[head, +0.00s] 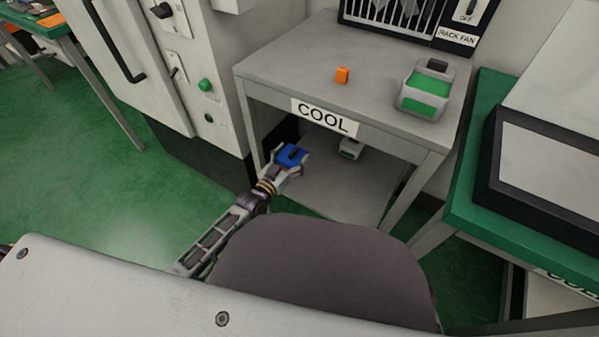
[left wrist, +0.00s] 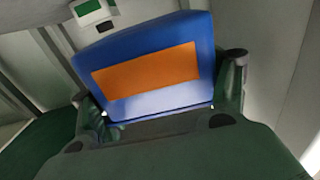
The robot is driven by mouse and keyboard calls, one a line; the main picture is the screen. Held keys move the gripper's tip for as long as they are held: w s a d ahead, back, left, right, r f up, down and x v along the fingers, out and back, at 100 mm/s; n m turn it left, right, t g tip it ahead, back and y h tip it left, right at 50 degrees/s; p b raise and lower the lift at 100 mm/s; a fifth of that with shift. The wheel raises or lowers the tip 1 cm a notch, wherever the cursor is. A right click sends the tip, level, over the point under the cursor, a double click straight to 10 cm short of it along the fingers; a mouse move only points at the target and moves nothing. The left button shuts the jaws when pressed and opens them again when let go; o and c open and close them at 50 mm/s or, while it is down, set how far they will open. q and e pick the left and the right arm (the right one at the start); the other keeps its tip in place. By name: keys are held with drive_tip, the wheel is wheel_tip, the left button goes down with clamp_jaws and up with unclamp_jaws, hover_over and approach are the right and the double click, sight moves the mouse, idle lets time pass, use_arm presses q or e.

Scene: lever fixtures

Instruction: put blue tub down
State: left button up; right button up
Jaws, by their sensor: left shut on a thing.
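The blue tub (head: 292,154) is in my left gripper (head: 284,165), at the front of the lower shelf (head: 345,188) of the grey table labelled COOL (head: 323,116). In the left wrist view the blue tub (left wrist: 150,45) fills the space between the two fingers, with an orange patch on the face towards the camera. The gripper is shut on it. I cannot tell whether the tub touches the shelf. My right gripper is not in view.
A white-and-green tub (head: 350,149) stands further back on the lower shelf. Table legs flank the shelf opening. The shelf's front right looks clear.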

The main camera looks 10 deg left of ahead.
use_arm(q)
wheel_tip(320, 180, down, 3)
drive_tip(key=shift+f+b, duration=0.1)
drive_tip(key=shift+b, duration=0.6)
drive_tip(key=shift+f, duration=0.4)
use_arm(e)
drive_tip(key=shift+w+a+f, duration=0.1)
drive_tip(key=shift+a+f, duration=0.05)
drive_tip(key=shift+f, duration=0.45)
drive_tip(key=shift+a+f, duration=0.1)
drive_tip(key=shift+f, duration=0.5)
use_arm(q)
drive_tip(key=shift+f, duration=0.15)
drive_tip(key=shift+f+b, duration=1.25)
drive_tip(key=shift+f, duration=0.5)
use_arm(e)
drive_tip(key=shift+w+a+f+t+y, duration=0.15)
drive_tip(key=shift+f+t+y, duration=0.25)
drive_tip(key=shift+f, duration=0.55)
use_arm(q)
drive_tip(key=shift+f, duration=0.1)
drive_tip(key=o, duration=1.4)
drive_tip(key=shift+s, duration=0.15)
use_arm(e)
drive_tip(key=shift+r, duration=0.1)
